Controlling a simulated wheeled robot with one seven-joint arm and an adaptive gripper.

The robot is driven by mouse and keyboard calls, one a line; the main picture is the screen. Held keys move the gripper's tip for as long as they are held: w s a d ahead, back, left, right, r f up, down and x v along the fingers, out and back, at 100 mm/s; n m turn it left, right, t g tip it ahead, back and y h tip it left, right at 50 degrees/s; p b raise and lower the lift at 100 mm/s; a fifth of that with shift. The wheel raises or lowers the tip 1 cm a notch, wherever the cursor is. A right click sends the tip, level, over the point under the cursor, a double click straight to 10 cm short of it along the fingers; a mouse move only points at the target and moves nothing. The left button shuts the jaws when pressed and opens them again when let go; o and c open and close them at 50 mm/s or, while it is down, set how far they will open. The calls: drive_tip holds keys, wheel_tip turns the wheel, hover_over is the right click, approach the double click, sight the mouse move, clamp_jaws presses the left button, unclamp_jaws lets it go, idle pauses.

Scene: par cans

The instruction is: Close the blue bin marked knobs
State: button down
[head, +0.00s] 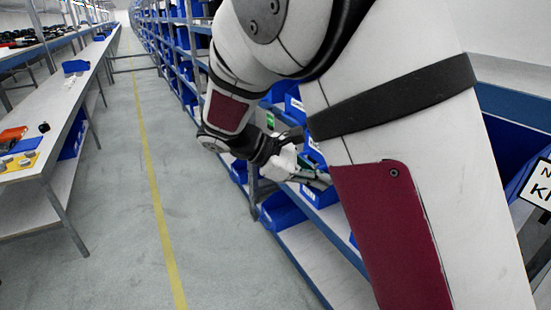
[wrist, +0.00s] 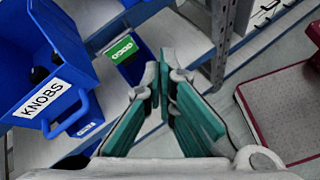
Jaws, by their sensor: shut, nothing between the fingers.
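The blue bin marked KNOBS (wrist: 78,58) is at the left of the wrist view, with a white label (wrist: 43,99) and a blue loop handle (wrist: 77,116) on its front. Its open top shows, with dark items inside, and its far part is cut off by the picture edge. My gripper (wrist: 165,78) is shut and empty, to the right of the bin and apart from it. In the head view my gripper (head: 322,181) is beside the shelf rack, and my arm hides much of the rack. I cannot tell which bin there is the knobs bin.
A blue bin with a green label (wrist: 122,48) is near the fingertips, beside a grey rack post (wrist: 222,40). A blue bin (head: 281,212) sits on a lower shelf. A long workbench (head: 62,115) stands left across the clear aisle floor (head: 120,200).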

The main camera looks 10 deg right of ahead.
drive_tip(key=w+a+f+n+t+h+b, duration=0.4)
drive_tip(key=w+a+f+n+t+h, duration=0.3)
drive_tip(key=w+a+f+n, duration=0.4)
drive_tip(key=w+d+r+m, duration=0.1)
drive_tip(key=w+d, duration=0.1)
drive_tip(key=d, duration=0.3)
drive_tip(key=w+d+r+m+p, duration=0.1)
drive_tip(key=w+d+r, duration=0.1)
drive_tip(key=d, duration=0.3)
drive_tip(key=shift+w+d+r, duration=0.15)
drive_tip(key=shift+w+d, duration=0.2)
drive_tip(key=shift+w, duration=0.25)
drive_tip(key=x, duration=0.4)
drive_tip(key=f+x, duration=0.1)
drive_tip(key=x, duration=0.4)
drive_tip(key=f+x, duration=0.1)
drive_tip(key=x, duration=0.3)
drive_tip(key=shift+d, duration=0.4)
